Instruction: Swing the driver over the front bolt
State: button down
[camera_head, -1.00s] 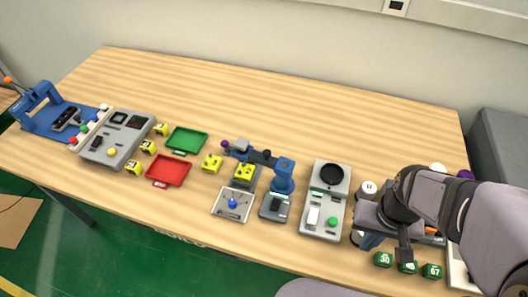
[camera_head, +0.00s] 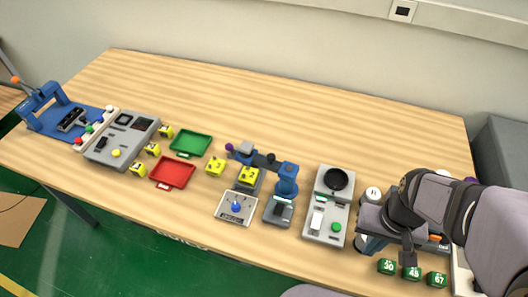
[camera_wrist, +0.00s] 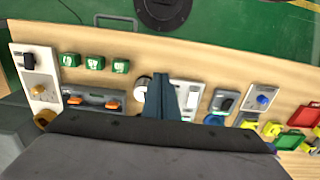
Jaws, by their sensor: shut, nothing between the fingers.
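The driver (camera_head: 266,159) is a blue swing arm on an upright blue post (camera_head: 287,181), with a purple knob at its left end. The arm reaches left from the post, behind a yellow block (camera_head: 249,175) on a grey holder. Bolts on that block are too small to tell apart. My gripper (camera_head: 372,236) is well to the right of the driver, above the table's front right part. In the wrist view my gripper (camera_wrist: 163,97) is shut and empty, and the driver is mostly hidden behind my wrist.
A grey panel with a black dial (camera_head: 327,202) stands between the driver and my gripper. A dial plate (camera_head: 236,206) and a small grey device (camera_head: 279,211) lie in front of the driver. Green numbered blocks (camera_head: 411,273) line the front right edge. The table's back is clear.

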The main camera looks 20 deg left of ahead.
jog(key=w+a+f+g+y+b, duration=0.1)
jog(key=w+a+f+y+b, duration=0.4)
jog(key=w+a+b, duration=0.45)
jog(key=w+a+f+y+b, duration=0.6)
jog(key=w+b, duration=0.4)
jog(key=w, duration=0.5)
jog(key=w+a+r+n+g+y+b, duration=0.1)
jog(key=w+a+r+y+b, duration=0.3)
jog(key=a, duration=0.7)
jog(key=shift+w+a+r+y, duration=0.25)
jog(key=shift+w+y, duration=1.05)
jog(key=shift+w, duration=0.7)
jog(key=s+a+p, duration=0.4)
jog(key=s+a, duration=0.1)
jog(key=a, duration=0.5)
jog(key=shift+a, duration=0.1)
jog(key=shift+f, duration=0.1)
